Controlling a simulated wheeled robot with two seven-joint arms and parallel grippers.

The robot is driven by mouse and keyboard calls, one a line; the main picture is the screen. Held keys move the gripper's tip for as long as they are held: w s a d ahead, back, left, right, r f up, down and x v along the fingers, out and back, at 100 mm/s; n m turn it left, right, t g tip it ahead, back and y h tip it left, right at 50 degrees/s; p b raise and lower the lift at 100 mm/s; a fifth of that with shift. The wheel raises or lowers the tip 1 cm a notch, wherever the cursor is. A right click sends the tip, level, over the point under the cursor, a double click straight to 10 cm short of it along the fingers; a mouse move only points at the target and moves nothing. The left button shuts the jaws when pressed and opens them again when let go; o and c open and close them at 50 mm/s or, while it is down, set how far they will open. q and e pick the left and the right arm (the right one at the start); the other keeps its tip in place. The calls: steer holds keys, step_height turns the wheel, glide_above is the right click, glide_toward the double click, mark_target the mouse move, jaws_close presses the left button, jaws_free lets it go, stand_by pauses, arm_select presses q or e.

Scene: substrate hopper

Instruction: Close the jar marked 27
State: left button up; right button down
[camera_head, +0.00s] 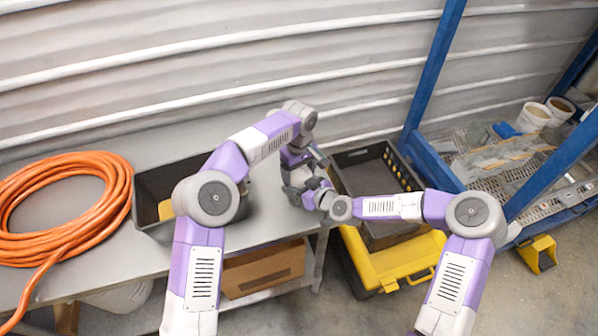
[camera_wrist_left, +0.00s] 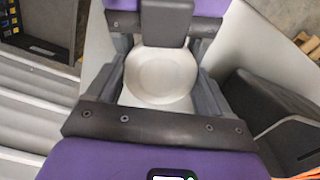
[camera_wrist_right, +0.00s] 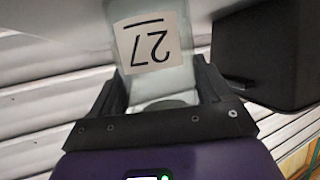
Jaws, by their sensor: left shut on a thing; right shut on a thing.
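A clear jar (camera_wrist_right: 183,80) with a white label reading 27 (camera_wrist_right: 152,44), upside down in the right wrist view, stands between the fingers of my right gripper (camera_wrist_right: 163,95), which is shut on it. A round white lid (camera_wrist_left: 160,75) shows in the left wrist view between the fingers of my left gripper (camera_wrist_left: 162,90), which is shut on it from above. The frames do not show whether the lid is seated on the jar. In the head view both grippers meet at the table's right end, and they hide the jar and lid.
A black bin (camera_head: 150,190) stands on the grey table (camera_head: 110,262), beside a coiled orange hose (camera_head: 120,200). Right of the table are a dark crate (camera_head: 350,160) and a yellow case (camera_head: 385,266). A blue-framed rack (camera_head: 430,160) stands at the right. Corrugated wall lies behind.

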arm_select(q)
steer(key=shift+m, duration=1)
steer(key=o, duration=1.1)
steer(key=shift+c, duration=0.2)
steer(key=shift+r, duration=0.1)
steer(key=shift+r, duration=2.2)
